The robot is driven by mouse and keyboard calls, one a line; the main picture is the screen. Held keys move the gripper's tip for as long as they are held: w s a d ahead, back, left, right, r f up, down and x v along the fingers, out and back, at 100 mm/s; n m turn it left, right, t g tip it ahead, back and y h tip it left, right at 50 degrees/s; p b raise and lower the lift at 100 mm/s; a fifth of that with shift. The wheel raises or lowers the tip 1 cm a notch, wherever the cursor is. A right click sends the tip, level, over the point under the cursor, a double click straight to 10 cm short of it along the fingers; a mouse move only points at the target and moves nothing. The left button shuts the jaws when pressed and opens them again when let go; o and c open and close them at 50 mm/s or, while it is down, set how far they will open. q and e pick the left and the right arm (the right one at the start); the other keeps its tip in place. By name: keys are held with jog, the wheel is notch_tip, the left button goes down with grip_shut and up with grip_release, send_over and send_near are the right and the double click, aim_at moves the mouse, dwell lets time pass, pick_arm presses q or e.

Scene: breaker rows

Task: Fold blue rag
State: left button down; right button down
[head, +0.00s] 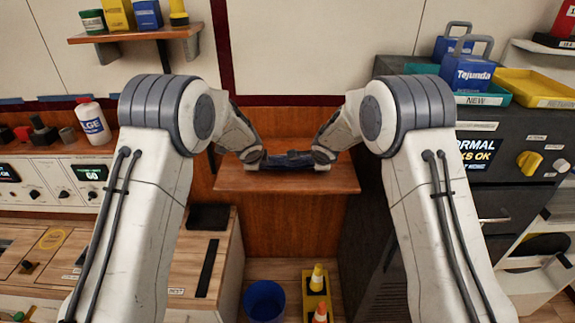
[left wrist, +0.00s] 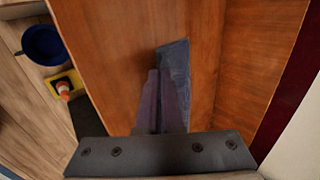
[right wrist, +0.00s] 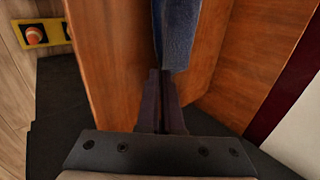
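The blue rag (head: 289,162) is a dark blue cloth at the small wooden shelf (head: 285,183), between my two grippers. My left gripper (head: 263,160) is at the rag's left end. In the left wrist view its fingers are close together, with the rag (left wrist: 176,62) at the tips and along one side. My right gripper (head: 318,160) is at the rag's right end. In the right wrist view its fingers are close together at the end of the rag (right wrist: 176,35). Both look shut on the cloth. The exact pinch is partly hidden by the fingers.
A blue bucket (head: 264,301) and a yellow stand with cones (head: 317,290) are on the floor below the shelf. A dark cabinet (head: 365,200) stands close to the shelf's right. A wooden counter (head: 205,260) is at lower left.

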pick_arm(q)
jog(key=shift+a, duration=0.1)
pick_arm(e)
jog(key=shift+a, duration=0.1)
pick_arm(q)
jog(key=c, duration=0.7)
grip_release()
pick_arm(e)
jog(key=c, duration=0.7)
grip_release()
jog(key=shift+r, duration=0.1)
pick_arm(q)
jog(key=r, duration=0.1)
jog(key=s+r, duration=0.1)
jog(key=r, duration=0.1)
jog(key=shift+s+r, duration=0.25)
pick_arm(e)
jog(key=r, duration=0.1)
jog(key=s+r, duration=0.1)
jog(key=r, duration=0.1)
jog(key=shift+s+r, duration=0.15)
jog(key=shift+s, duration=0.1)
pick_arm(q)
jog(key=v, duration=0.7)
pick_arm(e)
jog(key=v, duration=0.7)
jog(key=shift+a, duration=0.1)
